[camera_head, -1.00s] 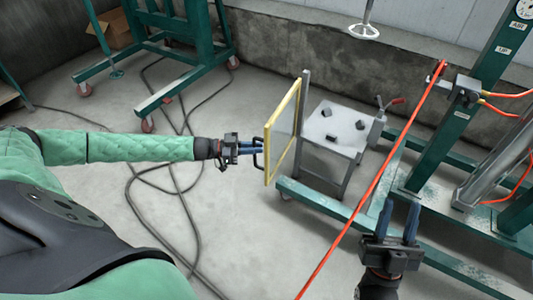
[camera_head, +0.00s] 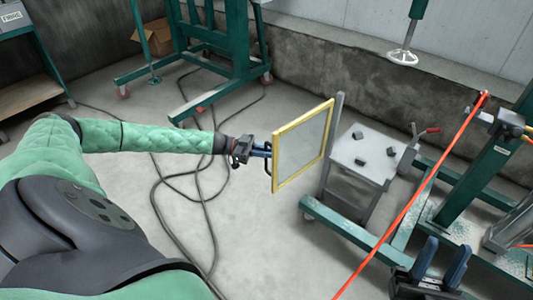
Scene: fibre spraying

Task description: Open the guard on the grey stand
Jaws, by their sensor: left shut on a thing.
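The guard (camera_head: 301,146) is a clear panel in a yellow frame. It stands upright beside a grey post (camera_head: 334,130) at the left of the grey stand (camera_head: 362,155), swung out to the left, clear of the stand's top. My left gripper (camera_head: 268,151) is shut on the dark handle at the guard's left edge; its fingers partly hide the handle. My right gripper (camera_head: 445,250) is at the bottom right, its two fingers apart with nothing visible between them, away from the guard.
Small dark blocks (camera_head: 361,151) sit on the stand's top, with a red-handled clamp (camera_head: 420,132) at its right. An orange hose (camera_head: 415,195) slants in front of green framework (camera_head: 355,232). Black cables (camera_head: 190,200) lie on the floor beneath my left arm.

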